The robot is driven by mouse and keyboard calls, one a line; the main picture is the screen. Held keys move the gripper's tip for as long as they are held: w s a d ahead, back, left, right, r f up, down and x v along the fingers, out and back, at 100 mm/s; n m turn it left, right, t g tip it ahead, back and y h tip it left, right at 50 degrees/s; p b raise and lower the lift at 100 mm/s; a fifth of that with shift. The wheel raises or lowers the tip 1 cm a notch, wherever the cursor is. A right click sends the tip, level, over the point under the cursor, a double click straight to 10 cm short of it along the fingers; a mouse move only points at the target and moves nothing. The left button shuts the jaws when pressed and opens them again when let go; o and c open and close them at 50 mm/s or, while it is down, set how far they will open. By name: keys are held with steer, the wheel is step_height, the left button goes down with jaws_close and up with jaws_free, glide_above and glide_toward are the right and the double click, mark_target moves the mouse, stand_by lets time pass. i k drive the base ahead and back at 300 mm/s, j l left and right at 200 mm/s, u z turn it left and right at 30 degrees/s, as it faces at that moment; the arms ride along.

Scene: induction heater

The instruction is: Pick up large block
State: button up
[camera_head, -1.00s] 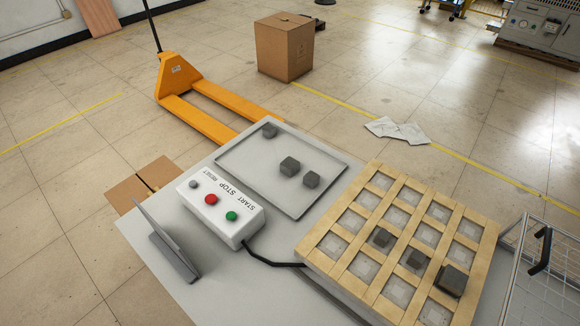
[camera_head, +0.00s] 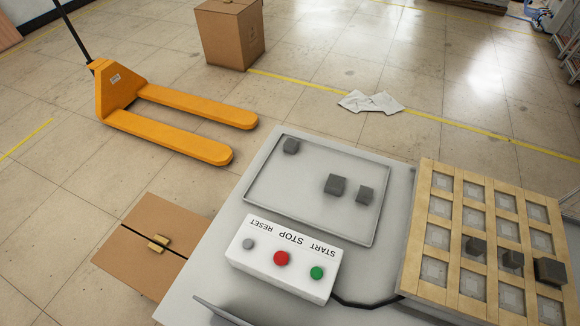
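Three dark grey blocks rest in a shallow grey tray (camera_head: 262,190) on the table. The middle block (camera_head: 335,185) looks the largest of them; a smaller block (camera_head: 365,195) stands to its right and another (camera_head: 291,146) near the tray's far left corner. Three more dark blocks sit on the wooden grid (camera_head: 450,215) at right: two small ones (camera_head: 476,246) (camera_head: 513,260) and a larger one (camera_head: 549,271) at the right edge. My gripper is not in view.
A white control box (camera_head: 284,258) with grey, red and green buttons stands before the tray, its cable running right. A yellow pallet jack (camera_head: 165,110), cardboard boxes (camera_head: 232,35) (camera_head: 150,240) and white sheets (camera_head: 370,102) are on the floor.

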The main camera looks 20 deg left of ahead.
mark_target(335, 184)
steer(key=j, duration=3.9)
steer(key=i+z, duration=0.05)
steer(key=i, duration=0.05)
